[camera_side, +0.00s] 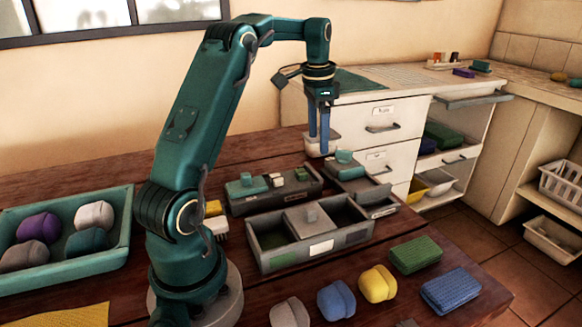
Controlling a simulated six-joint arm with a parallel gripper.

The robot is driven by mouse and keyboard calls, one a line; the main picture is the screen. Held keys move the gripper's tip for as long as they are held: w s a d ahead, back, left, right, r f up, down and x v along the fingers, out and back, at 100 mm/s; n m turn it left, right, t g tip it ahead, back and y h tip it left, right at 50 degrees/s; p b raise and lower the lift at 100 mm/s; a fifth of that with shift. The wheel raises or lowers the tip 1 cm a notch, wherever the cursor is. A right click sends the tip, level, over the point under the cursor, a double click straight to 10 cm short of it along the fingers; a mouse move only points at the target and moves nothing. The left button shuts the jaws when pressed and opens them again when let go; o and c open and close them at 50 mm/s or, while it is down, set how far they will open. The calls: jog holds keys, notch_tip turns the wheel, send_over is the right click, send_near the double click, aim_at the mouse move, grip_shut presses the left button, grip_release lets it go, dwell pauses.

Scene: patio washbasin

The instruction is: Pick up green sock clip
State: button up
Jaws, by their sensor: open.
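My gripper (318,145) points straight down with two blue fingers spread apart and nothing visible between them. It hangs above the back of the wooden table, near the grey boxes. A small green block (302,174) sits on the middle grey box (285,197), below and left of the fingers. A teal block (344,157) sits on the right grey box (378,199), just right of the fingertips. Another teal piece (247,179) lies at the left of the middle box. I cannot tell which of these is the green sock clip.
A divided grey tray (318,246) stands in front. Sock-like bundles, including a yellow one (377,284), and folded green (415,255) and blue cloths (450,291) lie near the table's front. A teal tray (122,243) of bundles is at left. White drawers (375,125) stand behind.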

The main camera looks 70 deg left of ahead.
jog(key=n+g, duration=0.1)
jog(key=n, duration=0.1)
send_over(299, 172)
jog(key=shift+h, duration=0.4)
notch_tip(299, 172, down, 6)
jog(key=shift+r, duration=0.1)
jog(key=shift+f, duration=2.35)
grip_shut()
